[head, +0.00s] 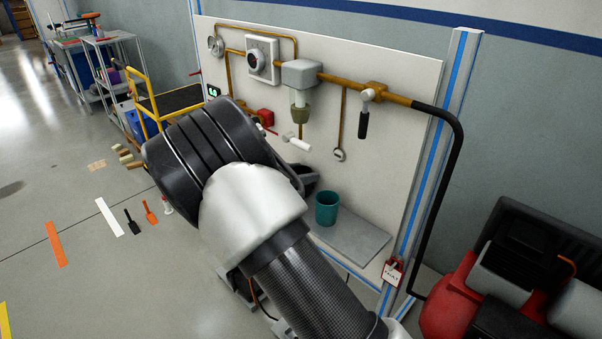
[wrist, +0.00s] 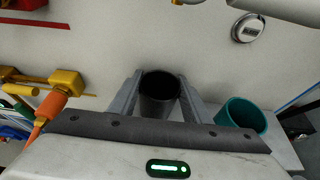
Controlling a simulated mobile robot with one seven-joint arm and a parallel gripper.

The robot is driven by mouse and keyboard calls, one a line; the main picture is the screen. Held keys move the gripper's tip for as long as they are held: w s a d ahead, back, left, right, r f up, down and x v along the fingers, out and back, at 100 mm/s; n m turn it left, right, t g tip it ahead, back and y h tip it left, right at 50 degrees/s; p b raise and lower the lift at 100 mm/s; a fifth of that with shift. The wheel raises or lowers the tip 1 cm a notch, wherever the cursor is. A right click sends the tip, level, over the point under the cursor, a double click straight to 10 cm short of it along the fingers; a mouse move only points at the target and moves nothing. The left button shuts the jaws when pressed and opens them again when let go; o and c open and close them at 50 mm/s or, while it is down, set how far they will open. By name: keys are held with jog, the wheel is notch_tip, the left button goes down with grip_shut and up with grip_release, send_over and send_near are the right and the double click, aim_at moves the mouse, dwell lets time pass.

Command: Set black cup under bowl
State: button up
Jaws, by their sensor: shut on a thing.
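The black cup (wrist: 160,92) is between the two fingers of my gripper (wrist: 158,98) in the wrist view. The gripper is shut on it, and the cup's open mouth shows. The bowl (head: 300,113) is a small olive cup shape under a grey block on the pipework in the head view. In the head view my arm covers most of the area left of the shelf, and my gripper is mostly hidden behind it. I cannot tell the exact gap between cup and bowl.
A teal cup (head: 327,208) stands on a grey shelf (head: 352,240) at the foot of the white panel (head: 390,150). It also shows right of my gripper in the wrist view (wrist: 241,114). A white-handled lever (head: 297,143) sticks out below the bowl. A red machine (head: 450,310) stands at right.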

jog(key=o, duration=1.1)
jog(key=shift+f, duration=0.1)
jog(key=shift+r, duration=0.3)
jog(key=p+v, duration=0.2)
jog(key=v, duration=1)
